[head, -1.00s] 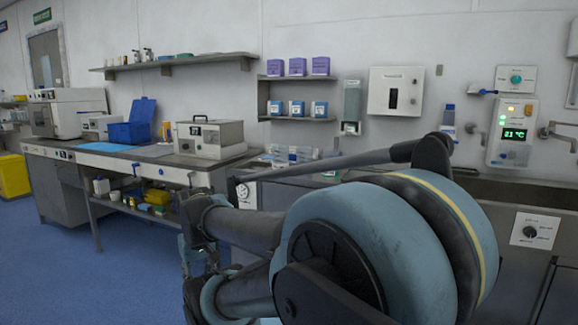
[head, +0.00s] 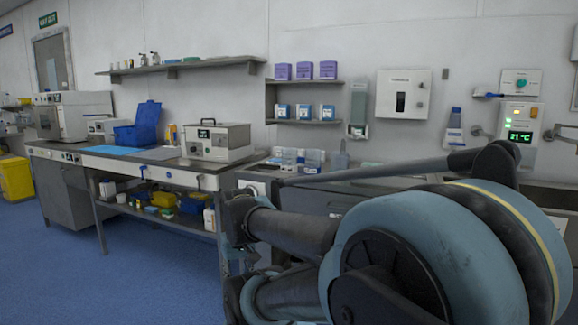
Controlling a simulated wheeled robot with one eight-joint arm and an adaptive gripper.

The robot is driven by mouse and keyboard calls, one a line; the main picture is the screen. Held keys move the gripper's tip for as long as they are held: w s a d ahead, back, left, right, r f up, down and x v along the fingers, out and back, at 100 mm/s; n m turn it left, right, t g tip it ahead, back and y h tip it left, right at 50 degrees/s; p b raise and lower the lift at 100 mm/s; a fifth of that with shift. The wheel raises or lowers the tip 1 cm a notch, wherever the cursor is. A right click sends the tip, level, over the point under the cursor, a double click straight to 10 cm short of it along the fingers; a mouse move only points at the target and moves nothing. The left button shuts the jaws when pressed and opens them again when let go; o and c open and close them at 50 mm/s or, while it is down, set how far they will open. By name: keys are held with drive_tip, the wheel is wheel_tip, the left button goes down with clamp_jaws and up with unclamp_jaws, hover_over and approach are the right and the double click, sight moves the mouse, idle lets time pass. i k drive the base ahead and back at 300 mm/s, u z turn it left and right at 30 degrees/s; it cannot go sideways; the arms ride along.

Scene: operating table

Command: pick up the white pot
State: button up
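I cannot single out a white pot for certain. A small white container (head: 107,189) stands on the lower shelf under the bench at the left. A white bottle (head: 209,217) stands at the right end of that same shelf, partly beside my arm. My arm fills the lower right of the head view. Its dark, thin end parts, possibly my gripper (head: 236,245), show in front of the bench's right end, apart from both white items. The fingers are too dark and small to read, and I see nothing held.
The bench (head: 150,170) carries a blue crate (head: 137,128) and a metal box device (head: 215,141). Yellow and blue bins (head: 163,199) sit on its lower shelf. Wall shelves hold purple boxes (head: 304,70). The blue floor (head: 110,275) at the left is clear.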

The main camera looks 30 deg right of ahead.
sight(289, 154)
drive_tip(key=z, duration=0.05)
drive_tip(key=i, duration=1)
drive_tip(key=u, duration=0.05)
